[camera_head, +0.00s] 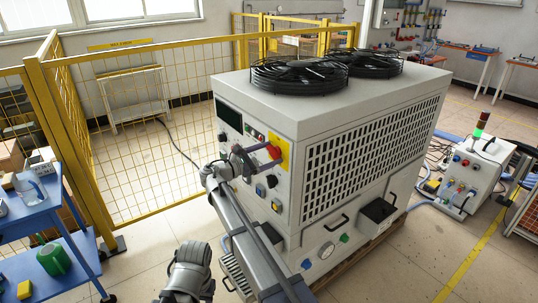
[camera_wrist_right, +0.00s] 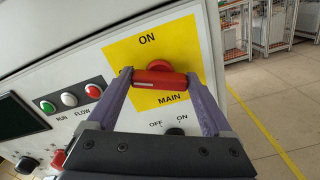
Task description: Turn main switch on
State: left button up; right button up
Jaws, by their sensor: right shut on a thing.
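The main switch is a red rotary handle (camera_wrist_right: 160,78) on a yellow plate (camera_wrist_right: 135,57) marked ON at the top and MAIN below. Its grip bar lies about level across the wrist view, not toward the ON mark. A label left of it is mostly hidden by a finger. In the head view the red handle (camera_head: 273,152) shows on the machine's front panel. My right gripper (camera_head: 262,154) has its purple fingers on both ends of the bar, shut on it; it also shows in the wrist view (camera_wrist_right: 165,85). My left gripper is not seen.
The grey machine cabinet (camera_head: 330,107) with two black fans (camera_head: 300,75) on top stands close ahead. Run and flow lamps (camera_wrist_right: 68,99) and a black OFF/ON knob (camera_wrist_right: 175,132) sit near the switch. Yellow fencing (camera_head: 130,120) and a blue cart (camera_head: 45,215) are at left.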

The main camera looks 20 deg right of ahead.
jog(key=m, duration=0.6)
jog(key=shift+s+f+m, duration=0.1)
jog(key=shift+m, duration=0.3)
dwell(0.4)
jog(key=o, duration=1.1)
jog(key=shift+o, duration=0.2)
jog(key=v, duration=0.8)
